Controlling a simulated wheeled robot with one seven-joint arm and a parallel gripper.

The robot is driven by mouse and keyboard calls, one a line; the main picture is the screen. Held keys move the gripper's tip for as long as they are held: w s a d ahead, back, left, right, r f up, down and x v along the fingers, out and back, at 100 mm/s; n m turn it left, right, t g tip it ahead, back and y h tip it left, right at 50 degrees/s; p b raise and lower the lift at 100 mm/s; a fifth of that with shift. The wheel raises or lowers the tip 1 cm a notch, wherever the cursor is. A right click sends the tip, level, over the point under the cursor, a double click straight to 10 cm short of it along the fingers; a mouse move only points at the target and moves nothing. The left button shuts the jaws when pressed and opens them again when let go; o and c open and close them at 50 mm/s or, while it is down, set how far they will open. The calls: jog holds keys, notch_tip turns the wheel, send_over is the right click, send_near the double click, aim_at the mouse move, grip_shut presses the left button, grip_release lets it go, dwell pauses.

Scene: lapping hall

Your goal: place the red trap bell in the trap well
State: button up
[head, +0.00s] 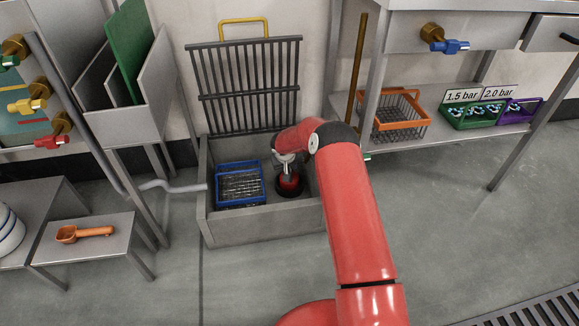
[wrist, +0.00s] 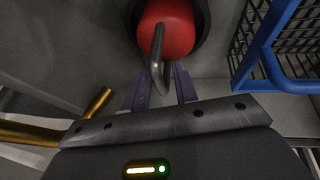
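The red trap bell (head: 289,183) is at the right side of the sunken box, in the dark round trap well (head: 283,192). In the wrist view the bell (wrist: 172,28) has a dark looped handle (wrist: 157,62), and the dark ring of the well (wrist: 205,28) surrounds its visible part. I cannot tell if it is fully seated. My gripper (head: 287,158) is just above the bell, pointing down. In the wrist view its purple fingers (wrist: 161,76) are apart, on either side of the handle's near end, with small gaps showing.
A blue basket (head: 240,168) stands left of the bell inside the grey box (head: 262,227). A barred grate (head: 248,80) stands raised behind. An orange basket (head: 400,117) is on the right shelf; an orange scoop (head: 84,233) is on the left bench. The front floor is clear.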

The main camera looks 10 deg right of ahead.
jog(key=shift+r, duration=0.45)
jog(key=s+r+p, duration=0.1)
jog(key=s+r, duration=0.6)
jog(key=r, duration=0.5)
jog(key=s+d+r, duration=0.1)
jog(key=s+r, duration=0.6)
jog(key=r, duration=0.5)
jog(key=s+r+p, duration=0.1)
jog(key=s+r, duration=0.6)
jog(key=r, duration=0.5)
jog(key=s+r+y, duration=0.1)
jog(key=s+r, duration=0.1)
jog(key=s, duration=1.2)
jog(key=s+a+r+t+y, duration=0.1)
jog(key=s+r, duration=0.1)
jog(key=s, duration=1.2)
jog(key=shift+s+r, duration=0.15)
jog(key=shift+r, duration=0.1)
jog(key=shift+r, duration=0.15)
